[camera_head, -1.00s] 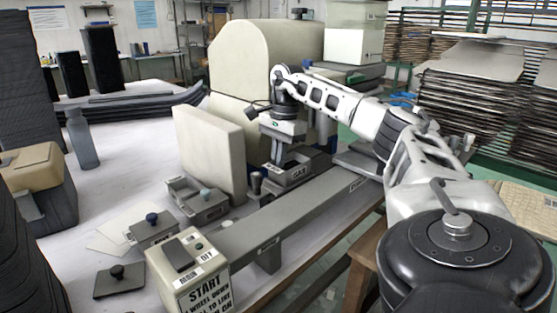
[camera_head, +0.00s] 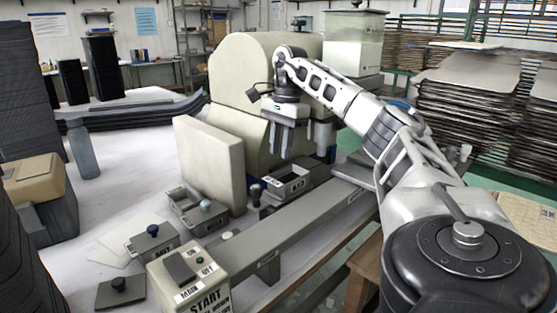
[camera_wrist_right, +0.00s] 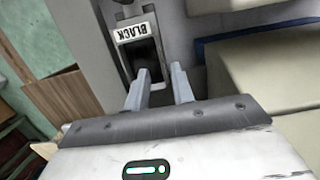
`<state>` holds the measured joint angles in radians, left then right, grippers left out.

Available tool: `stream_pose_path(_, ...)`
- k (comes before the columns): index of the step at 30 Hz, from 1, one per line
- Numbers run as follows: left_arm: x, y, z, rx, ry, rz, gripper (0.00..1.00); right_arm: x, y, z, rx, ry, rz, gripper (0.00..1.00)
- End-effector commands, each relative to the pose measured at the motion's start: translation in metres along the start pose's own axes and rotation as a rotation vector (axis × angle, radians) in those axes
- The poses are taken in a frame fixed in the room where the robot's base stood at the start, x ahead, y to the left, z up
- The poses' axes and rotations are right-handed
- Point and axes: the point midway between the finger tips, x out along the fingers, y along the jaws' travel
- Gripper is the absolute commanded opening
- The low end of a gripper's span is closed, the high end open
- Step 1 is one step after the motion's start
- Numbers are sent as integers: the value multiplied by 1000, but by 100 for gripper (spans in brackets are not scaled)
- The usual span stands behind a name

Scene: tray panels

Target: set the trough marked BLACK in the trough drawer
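The trough marked BLACK (camera_head: 297,190) is a small grey open box with a white label. It sits at the foot of the cream machine, beside the long grey beam. In the right wrist view its BLACK label (camera_wrist_right: 135,32) shows upside down above a dark opening. I cannot tell whether it sits inside the trough drawer. My right gripper (camera_head: 287,151) hangs above it, fingers pointing down, apart and empty. The two fingers (camera_wrist_right: 160,88) also show spread in the wrist view. My left gripper is not in view.
A grey open tray (camera_head: 198,212) stands to the left, in front of an upright cream panel (camera_head: 207,163). A START box (camera_head: 187,275) and the long grey beam (camera_head: 290,220) lie in front. The white table at left has clear room.

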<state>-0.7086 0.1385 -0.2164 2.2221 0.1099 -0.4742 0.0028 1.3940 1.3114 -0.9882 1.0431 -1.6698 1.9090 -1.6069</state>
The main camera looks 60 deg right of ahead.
Motion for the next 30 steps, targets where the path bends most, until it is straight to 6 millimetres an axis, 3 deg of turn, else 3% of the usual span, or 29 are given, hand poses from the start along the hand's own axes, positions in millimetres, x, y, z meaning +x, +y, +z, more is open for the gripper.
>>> stream_pose_path(3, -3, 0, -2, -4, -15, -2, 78, -28, -1, 1, 0, -3, -3, 24)
stream_pose_path(9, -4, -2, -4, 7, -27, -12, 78, -51, -1, 1, -2, -1, -1, 24)
stream_pose_path(30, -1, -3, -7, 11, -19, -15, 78, -54, 0, 0, -1, 0, 1, 24)
